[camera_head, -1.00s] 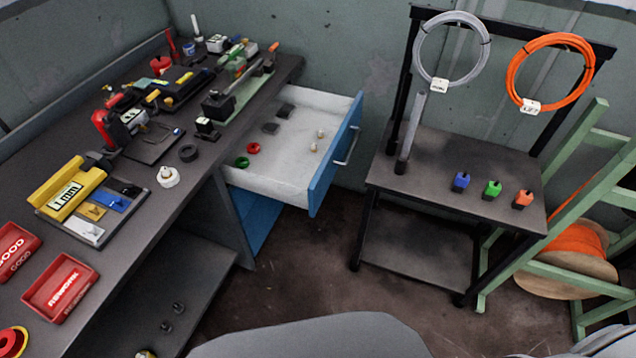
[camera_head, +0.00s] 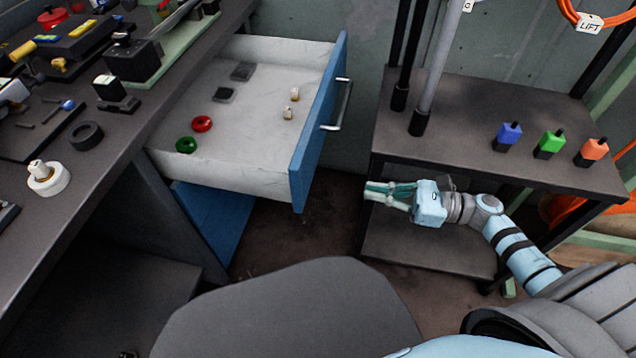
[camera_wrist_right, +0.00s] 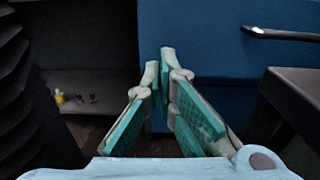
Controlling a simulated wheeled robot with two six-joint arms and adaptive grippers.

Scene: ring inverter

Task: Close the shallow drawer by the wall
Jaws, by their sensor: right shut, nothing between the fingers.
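The shallow drawer (camera_head: 255,110) is pulled out from under the workbench by the wall. Its blue front (camera_head: 318,130) faces right and carries a metal bar handle (camera_head: 342,105). Inside lie a red ring, a green ring, two dark square pieces and two small pale fittings. My right gripper (camera_head: 372,190) is shut and empty, to the right of the drawer front and apart from it, pointing left. In the right wrist view the shut fingers (camera_wrist_right: 165,60) point toward blue panels, with the handle (camera_wrist_right: 280,34) at upper right. My left gripper is not in view.
The workbench (camera_head: 130,165) holds tools and fixtures at left. A dark side table (camera_head: 440,150) with blue, green and orange blocks stands at right, close to my right arm. A dark grey rounded shape (camera_head: 290,310) fills the lower middle. Some floor shows between bench and table.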

